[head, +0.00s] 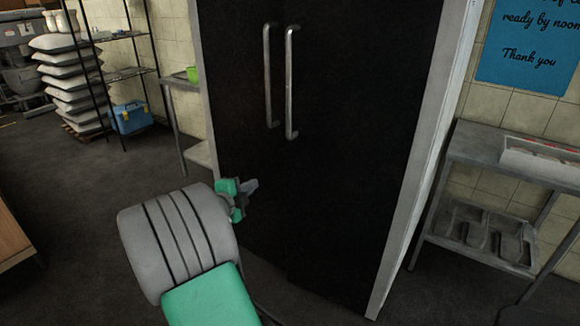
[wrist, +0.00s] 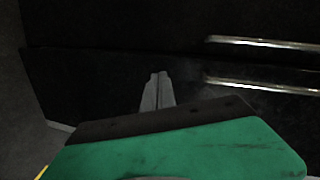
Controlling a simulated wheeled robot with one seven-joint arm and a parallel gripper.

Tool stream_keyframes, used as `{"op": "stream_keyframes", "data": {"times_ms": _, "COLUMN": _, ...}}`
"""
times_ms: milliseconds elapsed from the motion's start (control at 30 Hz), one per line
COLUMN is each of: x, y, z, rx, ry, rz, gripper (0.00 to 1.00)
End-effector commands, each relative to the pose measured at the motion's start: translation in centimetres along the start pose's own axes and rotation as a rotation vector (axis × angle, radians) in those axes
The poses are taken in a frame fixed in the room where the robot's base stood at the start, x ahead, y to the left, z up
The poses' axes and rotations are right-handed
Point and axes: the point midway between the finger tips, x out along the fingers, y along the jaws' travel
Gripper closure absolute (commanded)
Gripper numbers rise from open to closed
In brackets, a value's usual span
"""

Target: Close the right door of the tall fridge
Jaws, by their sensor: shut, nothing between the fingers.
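The tall fridge has two black doors in a light grey frame. The right door (head: 350,150) stands flush or almost flush with the left door (head: 236,100); I cannot tell if a small gap is left. The right door's handle (head: 291,85) and the left door's handle (head: 270,75) are upright metal bars side by side. My gripper (head: 252,187) is in front of the lower doors, below and left of the handles. Its fingers (wrist: 157,78) are together and empty in the wrist view, where both handles lie to the right. Contact with a door cannot be made out.
A metal table (head: 490,150) with trays stands right of the fridge. A small table (head: 185,85) with a green container stands to the left. Farther back are a wire rack, stacked sacks (head: 70,85) and a blue box (head: 131,117).

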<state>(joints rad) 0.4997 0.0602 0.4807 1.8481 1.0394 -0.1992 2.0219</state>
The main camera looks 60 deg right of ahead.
Motion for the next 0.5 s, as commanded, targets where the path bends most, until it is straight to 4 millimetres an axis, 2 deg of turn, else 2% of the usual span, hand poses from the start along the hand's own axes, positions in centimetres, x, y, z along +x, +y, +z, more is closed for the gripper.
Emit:
{"op": "stream_keyframes", "data": {"times_ms": 33, "x": 1.8, "y": 0.3, "z": -1.4, "rx": 0.081, "ry": 0.053, "rz": -0.063, "gripper": 1.00}}
{"op": "stream_keyframes", "data": {"times_ms": 133, "x": 3.4, "y": -0.8, "z": -3.3, "rx": 0.208, "ry": 0.103, "rz": -0.174, "gripper": 1.00}}
{"op": "stream_keyframes", "data": {"times_ms": 367, "x": 5.3, "y": -1.9, "z": -4.3, "rx": 0.262, "ry": 0.115, "rz": -0.220, "gripper": 1.00}}
{"op": "stream_keyframes", "data": {"times_ms": 500, "x": 8.0, "y": -2.6, "z": -4.8, "rx": 0.262, "ry": 0.116, "rz": -0.219, "gripper": 1.00}}
